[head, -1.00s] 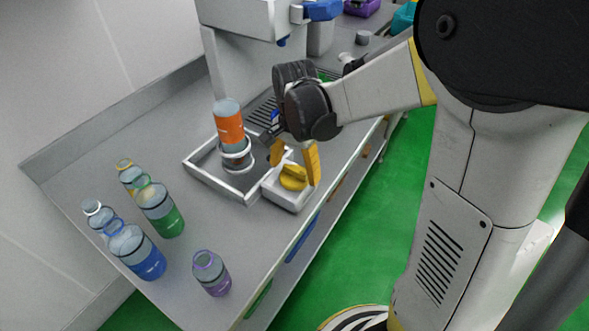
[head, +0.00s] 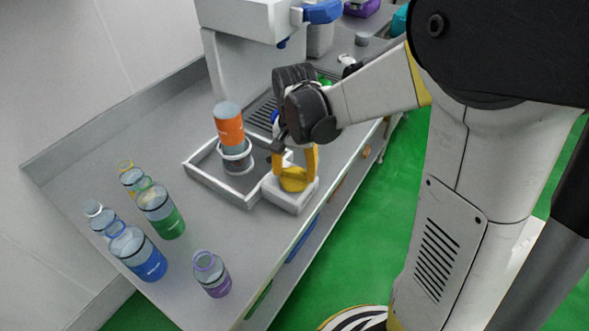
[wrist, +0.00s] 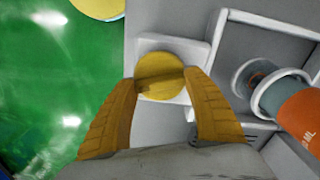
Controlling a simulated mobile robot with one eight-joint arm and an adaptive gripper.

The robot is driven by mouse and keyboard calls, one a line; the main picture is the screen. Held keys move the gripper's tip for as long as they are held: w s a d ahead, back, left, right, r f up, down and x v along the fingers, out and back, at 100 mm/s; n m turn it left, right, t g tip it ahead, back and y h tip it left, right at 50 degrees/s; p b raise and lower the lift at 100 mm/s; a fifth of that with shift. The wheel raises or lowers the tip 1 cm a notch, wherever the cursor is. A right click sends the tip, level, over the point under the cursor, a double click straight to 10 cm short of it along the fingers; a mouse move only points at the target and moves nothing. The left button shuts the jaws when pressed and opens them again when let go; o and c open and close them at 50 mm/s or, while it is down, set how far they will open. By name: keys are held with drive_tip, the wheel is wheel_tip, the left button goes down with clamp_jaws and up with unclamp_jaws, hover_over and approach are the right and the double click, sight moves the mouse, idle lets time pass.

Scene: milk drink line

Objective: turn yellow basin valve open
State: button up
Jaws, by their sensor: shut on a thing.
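The yellow basin valve (head: 293,181) sits on a white block at the front right corner of the basin. It shows as a round yellow knob (wrist: 160,76) in the wrist view. My gripper (head: 296,170) points down over the valve, its yellow fingers shut on the knob from two sides. In the wrist view the fingers (wrist: 163,92) reach the knob's left and right edges. The grey basin (head: 213,189) with a white rim lies to the left.
Several bottles stand on the counter at the left, including a green one (head: 163,218), a blue one (head: 142,258) and a purple one (head: 212,276). A white dispenser machine (head: 240,60) stands behind the basin. The counter between bottles and basin is clear.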

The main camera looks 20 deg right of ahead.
sight(295, 171)
drive_tip(key=n, duration=0.7)
drive_tip(key=shift+p, duration=0.4)
drive_tip(key=n, duration=0.7)
drive_tip(key=o, duration=1.2)
drive_tip(key=shift+r, duration=0.1)
wheel_tip(295, 171, up, 12)
